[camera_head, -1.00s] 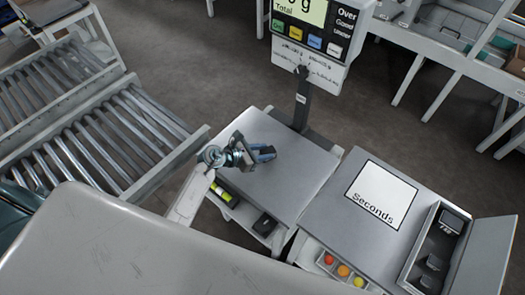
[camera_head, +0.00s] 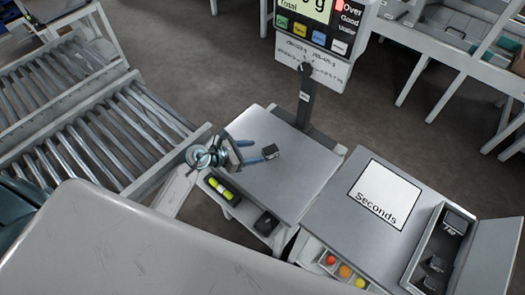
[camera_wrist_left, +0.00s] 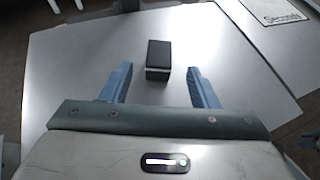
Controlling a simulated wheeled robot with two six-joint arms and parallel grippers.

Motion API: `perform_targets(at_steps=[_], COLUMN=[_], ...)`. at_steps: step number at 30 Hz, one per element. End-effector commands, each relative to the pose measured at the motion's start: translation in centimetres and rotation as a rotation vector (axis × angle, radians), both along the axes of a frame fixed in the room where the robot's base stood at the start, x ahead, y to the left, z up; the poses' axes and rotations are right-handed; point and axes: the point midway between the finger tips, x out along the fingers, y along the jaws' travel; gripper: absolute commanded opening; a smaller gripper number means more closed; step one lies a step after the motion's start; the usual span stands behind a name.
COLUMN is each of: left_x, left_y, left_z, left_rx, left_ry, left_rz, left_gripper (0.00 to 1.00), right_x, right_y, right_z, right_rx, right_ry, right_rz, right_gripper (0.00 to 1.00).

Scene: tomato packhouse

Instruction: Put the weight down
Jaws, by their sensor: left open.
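The weight, a small dark block (camera_head: 270,151), stands on the grey scale plate (camera_head: 290,182).
A scale display (camera_head: 318,30) stands on a post behind the plate. To the right is a table with a white "Seconds" sheet (camera_head: 385,196) and an open case (camera_head: 420,262) holding dark blocks. A roller conveyor (camera_head: 90,140) lies at the left.

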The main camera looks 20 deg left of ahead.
Motion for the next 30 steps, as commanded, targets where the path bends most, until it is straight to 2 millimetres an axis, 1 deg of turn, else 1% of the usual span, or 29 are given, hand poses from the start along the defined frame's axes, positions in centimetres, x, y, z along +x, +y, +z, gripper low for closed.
perform_targets(at_steps=[1,3,6,10,16,30], left_x=[-0.9,-1.8,-2.9,-3.8,-4.3,-4.3], left_y=[0.9,1.7,2.7,3.5,3.9,3.9], left_z=[0.2,0.8,1.6,2.3,2.8,2.8], left_rx=[0.006,0.006,0.005,0.002,-0.001,-0.001], left_ry=[-0.002,-0.001,0.0,-0.001,0.001,0.0], left_rz=[-0.002,-0.001,-0.002,0.0,0.0,0.0], left_gripper=[0.54,0.54,0.54,0.54,0.54,0.54], right_x=[0.2,0.4,0.7,0.8,0.7,0.4], right_y=[0.0,0.0,0.0,0.0,-0.3,-0.6], right_z=[-0.5,-0.7,-1.0,-1.1,-1.2,-1.2], right_rx=[0.0,0.0,0.0,-0.001,-0.004,-0.007], right_ry=[-0.002,-0.006,-0.011,-0.01,-0.005,-0.002], right_rz=[0.0,0.0,0.001,0.001,0.002,0.002], right_gripper=[0.36,0.36,0.36,0.36,0.36,0.36])
